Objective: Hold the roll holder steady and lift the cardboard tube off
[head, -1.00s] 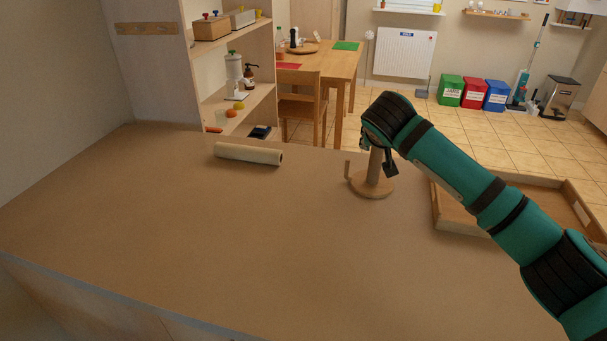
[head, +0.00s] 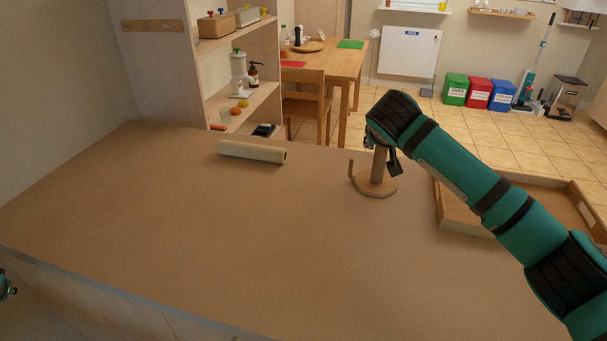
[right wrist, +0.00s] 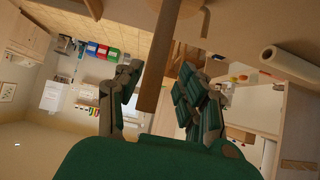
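The roll holder (head: 376,187) stands upright on the counter, a round wooden base with a short side peg. A brown cylinder, seemingly the cardboard tube (head: 378,162), stands up from its middle; its upper part is hidden behind my right arm in the head view. In the right wrist view the tube (right wrist: 160,60) runs between the fingers of my right gripper (right wrist: 160,75). The fingers are open, with a gap showing on each side of the tube. A small teal and dark part of my left arm or gripper (head: 6,287) shows at the left edge, too cut off to read.
A pale paper roll (head: 252,151) lies on the counter (head: 200,230) left of the holder. A wooden tray (head: 450,212) stands to the right, partly behind my right arm. The counter's middle and front are clear. Shelves (head: 240,105) stand beyond the back edge.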

